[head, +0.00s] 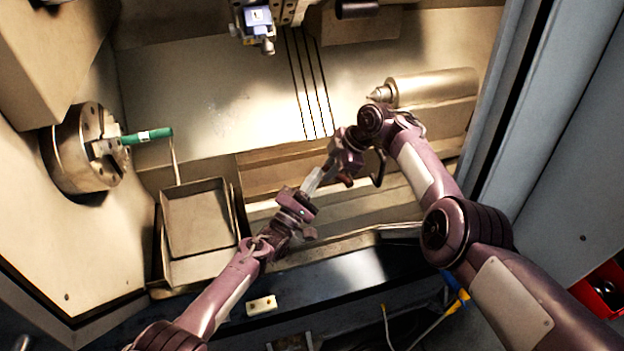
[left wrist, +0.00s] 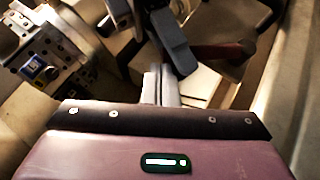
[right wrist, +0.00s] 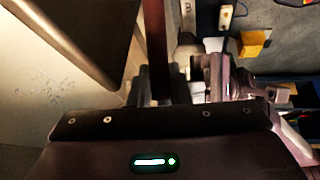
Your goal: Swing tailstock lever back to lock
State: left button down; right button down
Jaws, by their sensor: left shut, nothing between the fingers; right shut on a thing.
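The tailstock (head: 430,88) is a metal cylinder with a pointed centre, at the right of the head view. A reddish-brown bar, which looks like the tailstock lever, runs into my right gripper's fingers (right wrist: 157,92) in the right wrist view. It also shows in the left wrist view (left wrist: 225,52) beside dark fingers. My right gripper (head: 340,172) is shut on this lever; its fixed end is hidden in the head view. My left gripper (head: 326,170) is shut and empty, its pale fingers (left wrist: 160,84) close to the right gripper. Whether they touch is unclear.
The chuck (head: 72,150) at left holds a green bar (head: 150,136). A metal tray (head: 234,215) stands below it. A tool holder (head: 258,20) hangs at top. A pale block (head: 262,305) lies at the front, and a red bin (head: 606,297) is lower right. The back bed is clear.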

pick_arm(q)
jog(key=shift+d+r, duration=0.5)
jog(key=shift+r, duration=0.05)
pick_arm(e)
jog(key=shift+a, duration=0.15)
jog(key=c, duration=1.6)
grip_release()
jog(key=shift+s, duration=0.1)
jog(key=shift+o, duration=1.3)
pick_arm(q)
jog(key=shift+w+f, duration=0.1)
jog(key=shift+f, duration=0.05)
pick_arm(e)
jog(key=shift+d, duration=0.2)
